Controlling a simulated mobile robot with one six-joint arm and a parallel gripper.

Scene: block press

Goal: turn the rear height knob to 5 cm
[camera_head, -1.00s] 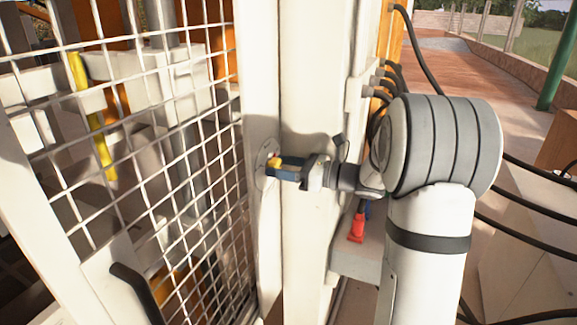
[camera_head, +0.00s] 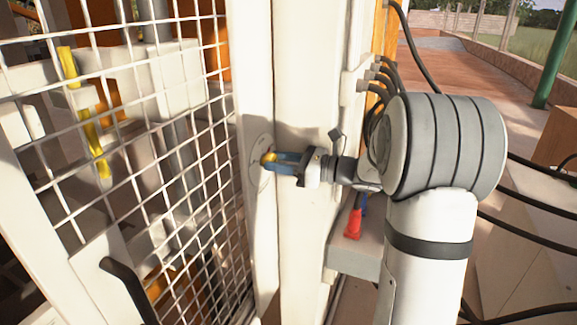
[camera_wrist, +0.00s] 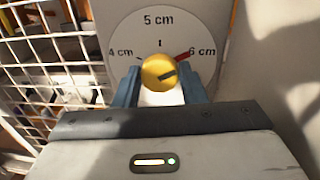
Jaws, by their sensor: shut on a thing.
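The height knob (camera_wrist: 159,72) is a round yellow knob with a dark mark, in the middle of a white dial (camera_wrist: 128,38). The dial reads 4 cm at left, 5 cm at top and 6 cm at right. A red pointer (camera_wrist: 183,56) beside the knob points right and slightly up, at the 6 cm label. My gripper (camera_wrist: 160,90) has its blue fingers on either side of the knob and is shut on it. In the head view, my gripper (camera_head: 285,162) reaches left to the yellow knob (camera_head: 268,158) on the white post. The fingers partly hide the dial's lower part.
A wire mesh guard (camera_head: 150,150) with a black handle (camera_head: 128,290) stands left of the white post (camera_head: 305,90). Black cables (camera_head: 385,75) run behind my arm. A red part (camera_head: 353,223) sits on a grey ledge below my wrist.

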